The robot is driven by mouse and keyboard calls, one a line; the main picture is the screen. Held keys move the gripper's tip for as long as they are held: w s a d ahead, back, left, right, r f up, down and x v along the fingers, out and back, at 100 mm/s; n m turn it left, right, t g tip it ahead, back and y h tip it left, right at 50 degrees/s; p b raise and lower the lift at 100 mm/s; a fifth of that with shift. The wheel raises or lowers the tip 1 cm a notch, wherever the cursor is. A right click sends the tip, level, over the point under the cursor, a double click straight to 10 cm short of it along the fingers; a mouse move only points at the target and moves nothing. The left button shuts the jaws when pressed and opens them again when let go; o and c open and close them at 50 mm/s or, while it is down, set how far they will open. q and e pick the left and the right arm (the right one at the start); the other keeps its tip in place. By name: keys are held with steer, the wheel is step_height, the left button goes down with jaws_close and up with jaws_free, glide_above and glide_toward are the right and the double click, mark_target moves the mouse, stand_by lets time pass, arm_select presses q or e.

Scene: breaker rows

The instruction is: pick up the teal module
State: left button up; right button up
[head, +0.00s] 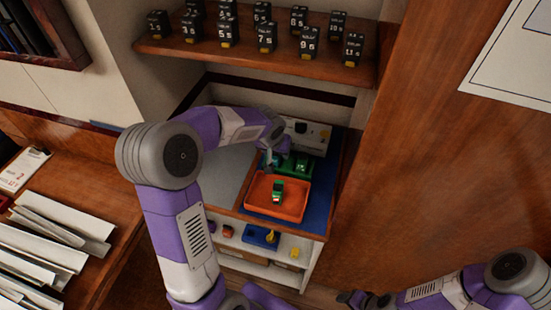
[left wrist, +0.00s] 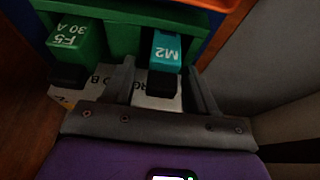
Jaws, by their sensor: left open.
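The teal module (left wrist: 166,50), marked M2 and dark at its near end, sits in a green holder (left wrist: 118,38) in the left wrist view. In the head view it shows only as a small teal patch (head: 275,160), partly hidden by my arm. My left gripper (left wrist: 162,72) is open, with one finger on each side of the module's near end; I cannot tell whether they touch it. In the head view my left gripper (head: 268,158) is over the holder's left end. My right gripper (head: 352,299) is low at the bottom, its jaws unclear.
A green module (left wrist: 76,45) marked F-5 30 A stands left of the teal one. An orange tray (head: 262,207) holding a green module (head: 278,190) lies in front of the holder. Black numbered blocks (head: 266,37) line the shelf above. A wooden panel (head: 430,150) bounds the right.

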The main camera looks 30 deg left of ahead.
arm_select(q)
jaws_close()
steer(key=shift+r, duration=0.15)
